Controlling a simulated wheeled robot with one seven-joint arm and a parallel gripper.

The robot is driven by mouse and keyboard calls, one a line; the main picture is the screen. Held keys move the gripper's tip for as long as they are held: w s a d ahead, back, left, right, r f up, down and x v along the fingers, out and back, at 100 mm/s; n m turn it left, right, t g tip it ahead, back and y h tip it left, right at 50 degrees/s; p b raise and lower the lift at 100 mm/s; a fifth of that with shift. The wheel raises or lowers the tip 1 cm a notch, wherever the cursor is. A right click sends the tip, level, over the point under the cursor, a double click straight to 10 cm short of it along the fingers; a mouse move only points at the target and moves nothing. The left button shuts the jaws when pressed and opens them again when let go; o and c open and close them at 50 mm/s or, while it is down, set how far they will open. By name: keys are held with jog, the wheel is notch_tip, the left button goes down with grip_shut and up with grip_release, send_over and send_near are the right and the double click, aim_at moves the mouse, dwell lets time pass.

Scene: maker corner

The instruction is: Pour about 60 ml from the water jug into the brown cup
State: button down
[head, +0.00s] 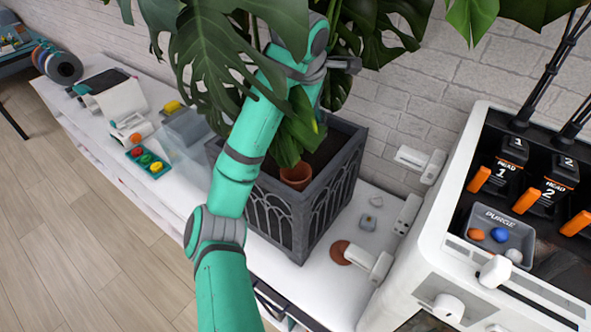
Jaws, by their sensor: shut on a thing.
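A small terracotta-brown vessel (296,178) shows at the front inner edge of the dark grey planter (318,215). It may be the brown cup. Green leaves hang right over it, and I cannot tell whether it stands on the soil. My green arm rises from the bottom, passes in front of the planter and bends at a grey joint among the leaves. I cannot make out the water jug either.
Large leaves crowd the space above the planter. A white machine (420,240) with an open top stands at the right. A clear box (193,128) and a teal tray (147,162) with coloured pieces lie left on the white bench. A brown disc (340,252) lies right of the planter.

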jog(key=shift+w+d+g+y, duration=0.3)
jog(key=shift+w+g, duration=0.25)
jog(key=shift+g, duration=0.15)
jog(key=shift+w+d+f+g+y, duration=0.2)
jog(key=shift+w+f+g+y, duration=0.1)
jog(key=shift+w+f+g, duration=0.35)
jog(key=shift+w+d+f+g+y, duration=0.15)
jog(key=shift+w+f+g, duration=0.1)
jog(key=shift+f+g, duration=0.2)
jog(key=shift+w+d+f+g+y, duration=0.15)
jog(key=shift+w+f+g, duration=0.15)
jog(key=shift+g, duration=0.2)
jog(key=shift+w+d+f+g+y, duration=0.15)
jog(key=shift+w+g+y, duration=0.2)
jog(key=shift+g, duration=0.45)
jog(key=shift+w, duration=0.1)
dwell(1.3)
